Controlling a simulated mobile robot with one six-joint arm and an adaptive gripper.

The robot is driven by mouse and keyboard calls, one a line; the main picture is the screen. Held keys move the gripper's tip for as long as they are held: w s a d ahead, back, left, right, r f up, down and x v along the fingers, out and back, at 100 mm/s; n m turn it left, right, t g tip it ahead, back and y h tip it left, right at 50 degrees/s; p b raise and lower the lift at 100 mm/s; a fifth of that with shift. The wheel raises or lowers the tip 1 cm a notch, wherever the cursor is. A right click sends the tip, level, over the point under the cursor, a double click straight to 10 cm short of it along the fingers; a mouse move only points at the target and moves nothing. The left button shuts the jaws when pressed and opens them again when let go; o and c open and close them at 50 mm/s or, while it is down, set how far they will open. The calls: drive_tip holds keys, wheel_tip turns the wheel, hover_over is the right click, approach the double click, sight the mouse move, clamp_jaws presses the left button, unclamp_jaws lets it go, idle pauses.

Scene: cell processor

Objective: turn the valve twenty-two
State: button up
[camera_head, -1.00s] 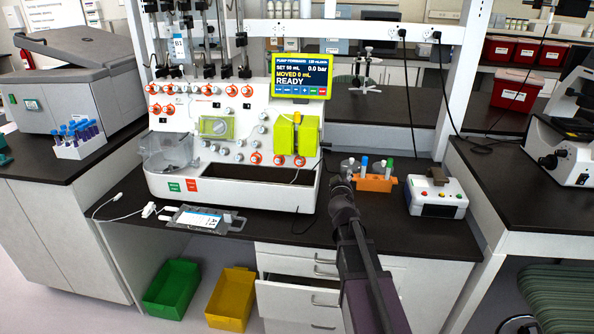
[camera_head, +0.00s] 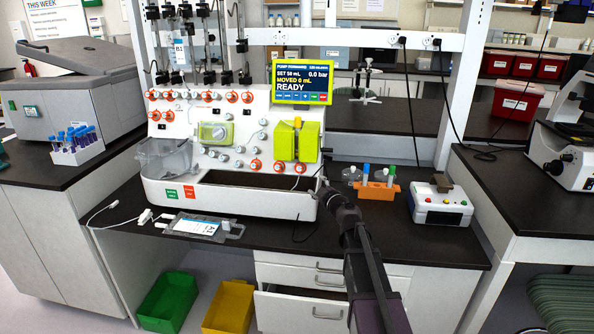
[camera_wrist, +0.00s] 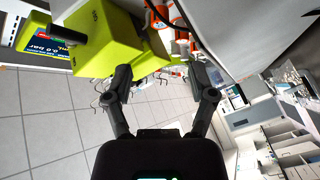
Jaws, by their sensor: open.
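The white cell processor (camera_head: 160,185) stands on the dark bench and carries several small valves, some with orange rings and some grey. Numbers on the valves are too small to read, so I cannot tell which is twenty-two. Orange-ringed valves (camera_head: 278,167) sit low on its right side, below the yellow-green block (camera_head: 308,143). My gripper (camera_head: 323,188) is at the processor's lower right corner. In the wrist view my gripper (camera_wrist: 160,76) is open and empty, with the yellow-green block (camera_wrist: 105,40) at upper left and orange-ringed valves (camera_wrist: 181,22) beyond the fingertips.
An orange tube rack (camera_head: 377,190) and a white box with coloured buttons (camera_head: 440,205) stand right of my gripper. The screen (camera_head: 303,84) reads READY. A flat bag (camera_head: 200,226) lies at the bench front. A drawer (camera_head: 300,305) below stands partly open.

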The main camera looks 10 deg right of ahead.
sight(301, 170)
drive_tip(key=shift+w, duration=0.1)
drive_tip(key=x, duration=1.3)
drive_tip(key=shift+w+a, duration=0.1)
drive_tip(key=shift+w, duration=0.2)
clamp_jaws()
